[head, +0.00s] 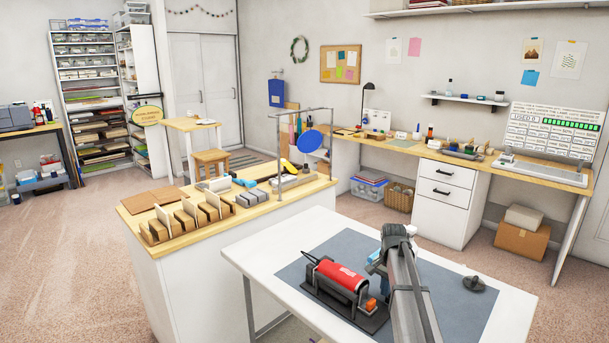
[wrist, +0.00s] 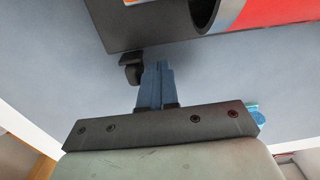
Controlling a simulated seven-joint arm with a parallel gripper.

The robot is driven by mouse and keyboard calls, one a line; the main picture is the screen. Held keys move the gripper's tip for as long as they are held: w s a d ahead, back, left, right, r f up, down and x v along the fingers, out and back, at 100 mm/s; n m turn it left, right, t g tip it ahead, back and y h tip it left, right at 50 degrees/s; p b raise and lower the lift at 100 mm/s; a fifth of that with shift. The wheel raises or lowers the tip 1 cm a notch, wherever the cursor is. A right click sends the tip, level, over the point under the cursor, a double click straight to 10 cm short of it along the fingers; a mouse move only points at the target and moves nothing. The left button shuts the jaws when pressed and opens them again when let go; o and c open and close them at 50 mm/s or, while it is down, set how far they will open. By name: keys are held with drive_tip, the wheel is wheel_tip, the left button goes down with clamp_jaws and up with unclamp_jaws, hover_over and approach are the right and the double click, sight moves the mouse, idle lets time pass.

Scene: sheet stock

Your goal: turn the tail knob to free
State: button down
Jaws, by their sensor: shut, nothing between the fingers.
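A red cylinder (head: 340,280) lies in a black cradle (head: 338,312) on the table, with an orange piece (head: 371,304) at its near right end. It also shows at the top right of the wrist view (wrist: 285,14). A small black knob (wrist: 131,66) sits at the edge of the dark cradle base in the wrist view; I cannot tell for sure that it is the tail knob. My gripper (wrist: 158,68) is shut and empty, its blue fingertips just right of this knob. I cannot tell whether they touch it. My arm stands right of the cradle in the head view.
A grey-blue mat (head: 440,305) lies on the white table (head: 515,305). A dark round piece (head: 473,284) stands on the mat to the right of my arm. A wooden-topped counter (head: 150,190) with several blocks is behind on the left. The mat's right side is mostly clear.

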drive_tip(key=shift+f, duration=0.85)
drive_tip(key=shift+r, duration=1.9)
drive_tip(key=shift+s+d, duration=1.1)
drive_tip(key=shift+s, duration=0.05)
idle(0.4)
drive_tip(key=shift+r, duration=0.1)
wheel_tip(320, 180, up, 8)
idle(1.1)
